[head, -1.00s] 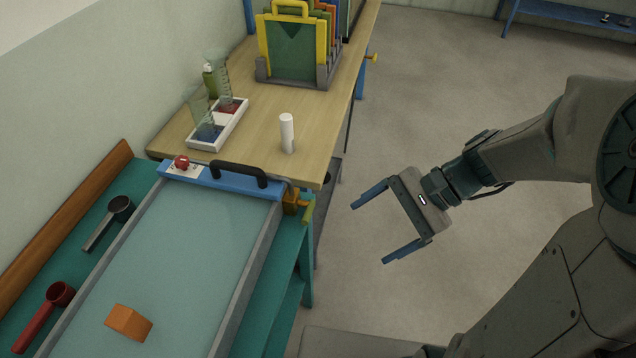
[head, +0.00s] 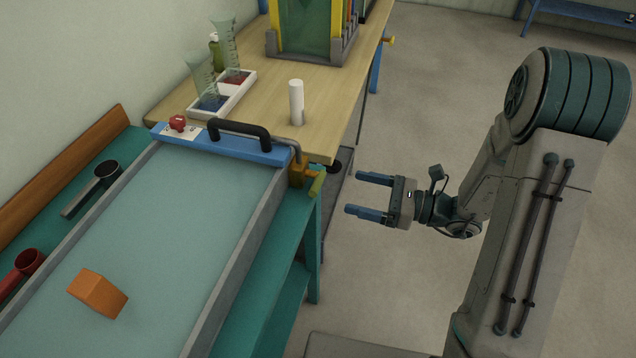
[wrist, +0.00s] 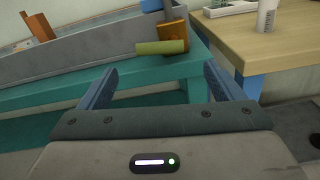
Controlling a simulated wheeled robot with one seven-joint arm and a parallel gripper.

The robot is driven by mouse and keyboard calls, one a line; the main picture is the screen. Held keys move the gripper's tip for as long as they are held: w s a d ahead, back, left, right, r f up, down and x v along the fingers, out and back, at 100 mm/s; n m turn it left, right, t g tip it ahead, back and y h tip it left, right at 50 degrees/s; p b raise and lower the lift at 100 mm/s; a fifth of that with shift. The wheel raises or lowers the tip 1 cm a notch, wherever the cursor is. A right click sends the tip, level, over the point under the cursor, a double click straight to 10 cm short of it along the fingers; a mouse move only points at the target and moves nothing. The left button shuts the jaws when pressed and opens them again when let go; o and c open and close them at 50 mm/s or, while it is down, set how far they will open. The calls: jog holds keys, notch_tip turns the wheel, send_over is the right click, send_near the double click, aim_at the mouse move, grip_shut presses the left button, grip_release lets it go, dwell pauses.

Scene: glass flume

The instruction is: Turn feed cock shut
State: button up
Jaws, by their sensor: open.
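The feed cock (head: 298,174) is a brass body at the right end of the flume's blue head bar, with a grey pipe running into it. Its yellow-green lever (head: 318,182) points outward over the bench edge. In the wrist view the lever (wrist: 160,47) lies nearly level, ahead of and above the gap between my fingers, with the brass body (wrist: 172,30) behind it. My gripper (head: 362,195) is open and empty, in free air to the right of the cock and apart from it. It also shows in the wrist view (wrist: 165,88).
The flume (head: 150,240) holds an orange block (head: 98,293) and stands on a teal bench (head: 262,268). A wooden table (head: 262,113) behind carries a white cylinder (head: 297,102), beakers in a tray and a rack. Open floor lies to the right.

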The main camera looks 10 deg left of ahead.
aim_at(318, 180)
jog(key=a, duration=1)
jog(key=shift+w+a, duration=0.1)
jog(key=shift+w, duration=0.3)
jog(key=c, duration=1)
jog(key=shift+f, duration=0.1)
